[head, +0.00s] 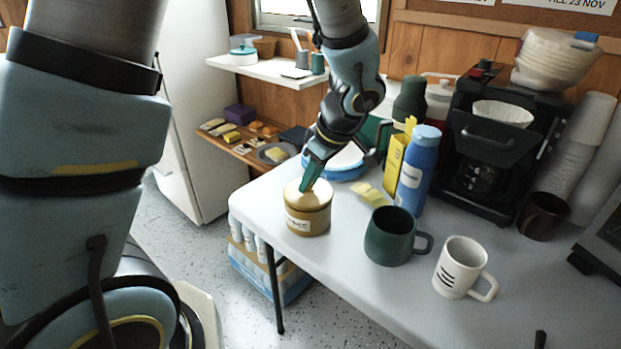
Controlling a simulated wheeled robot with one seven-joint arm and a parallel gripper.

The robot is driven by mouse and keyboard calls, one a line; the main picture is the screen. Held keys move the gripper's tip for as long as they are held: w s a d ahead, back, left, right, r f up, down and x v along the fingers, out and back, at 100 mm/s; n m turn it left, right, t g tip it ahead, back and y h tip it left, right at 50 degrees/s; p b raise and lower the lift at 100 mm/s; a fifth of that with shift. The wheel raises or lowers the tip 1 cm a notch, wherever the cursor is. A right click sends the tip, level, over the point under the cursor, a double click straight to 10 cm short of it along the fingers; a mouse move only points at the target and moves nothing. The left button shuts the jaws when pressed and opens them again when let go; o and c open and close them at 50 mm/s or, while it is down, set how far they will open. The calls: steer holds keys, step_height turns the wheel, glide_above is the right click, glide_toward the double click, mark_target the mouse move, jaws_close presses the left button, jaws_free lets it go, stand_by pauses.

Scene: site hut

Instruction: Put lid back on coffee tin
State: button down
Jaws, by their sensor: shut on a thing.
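The coffee tin (307,222) is a squat mustard-gold tin with a pale label, standing upright near the left front edge of the white table. Its lid (296,196) is gold and lies over the tin's top; from here I cannot tell whether it is fully seated. My gripper (308,184) reaches down from above and is shut on the lid's top, with its green fingers hiding part of it.
A green mug (390,238) and a white mug (460,268) stand right of the tin. A blue bottle (418,170), a yellow box (396,160) and a coffee maker (490,145) stand behind. A blue bowl (345,170) sits behind my gripper.

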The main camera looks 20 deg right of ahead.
steer(key=shift+b, duration=0.45)
stand_by(0.5)
steer(key=shift+c, duration=0.8)
jaws_free()
steer(key=shift+r+p, duration=1.8)
steer(key=shift+r, duration=1.7)
jaws_close()
